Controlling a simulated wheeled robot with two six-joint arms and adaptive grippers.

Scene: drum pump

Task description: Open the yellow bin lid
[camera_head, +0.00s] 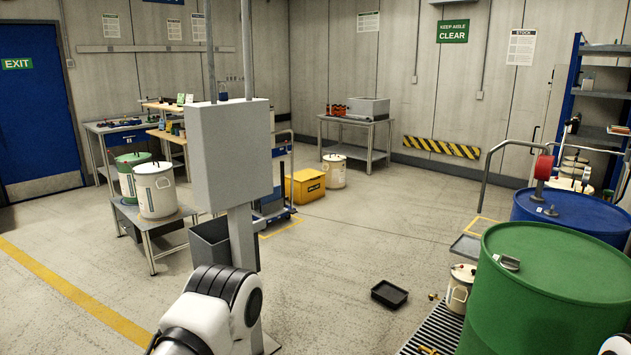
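A yellow bin (305,185) stands on the floor in the middle distance, with a dark label on its front. Its top looks covered by a yellow lid (303,175), which appears shut. The bin is small in the view, so the lid's edge is hard to make out. My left arm shows at the bottom, in front of the grey post, far from the bin. Its gripper is out of the frame. Only a sliver of my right arm shows at the bottom right corner, and its gripper is not in view.
A grey box on a post (229,155) stands close in front, left of the bin. A white drum (334,171) is right behind the bin. A black tray (389,294) lies on the floor. Green (550,290) and blue (575,215) drums fill the right. The central floor is open.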

